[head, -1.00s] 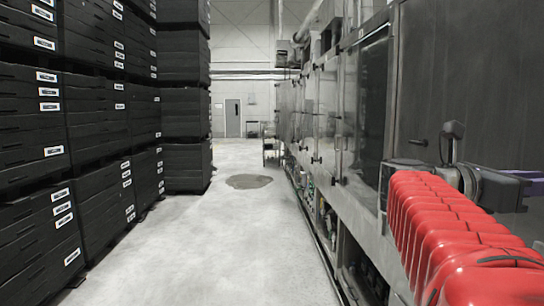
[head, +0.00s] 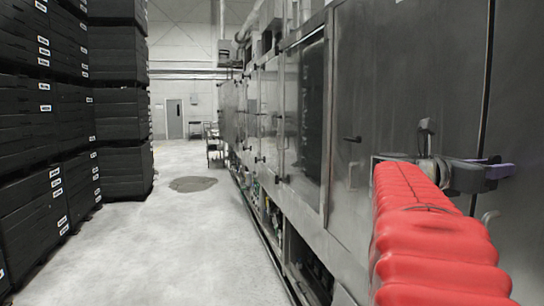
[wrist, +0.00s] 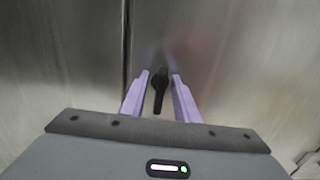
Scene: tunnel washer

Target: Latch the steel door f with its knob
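The black knob (wrist: 160,88) points down the steel face in the wrist view, just right of a dark vertical seam between two panels. The steel panel right of the seam (wrist: 240,60), which bears the knob, looks flush with the panel on the left (wrist: 60,60); I cannot tell which is door f. My gripper (wrist: 160,82) is open, with one purple finger on each side of the knob and visible gaps to it. In the head view my gripper (head: 502,171) is at the right, close to the washer's face. The knob cannot be made out there.
The washer's row of steel doors (head: 305,120) runs away along the right, with a dark handle (head: 352,139) on a nearer panel. Stacked black crates (head: 118,110) line the left. The pale floor between is free, with a dark patch (head: 193,184) and a cart (head: 213,145) farther off.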

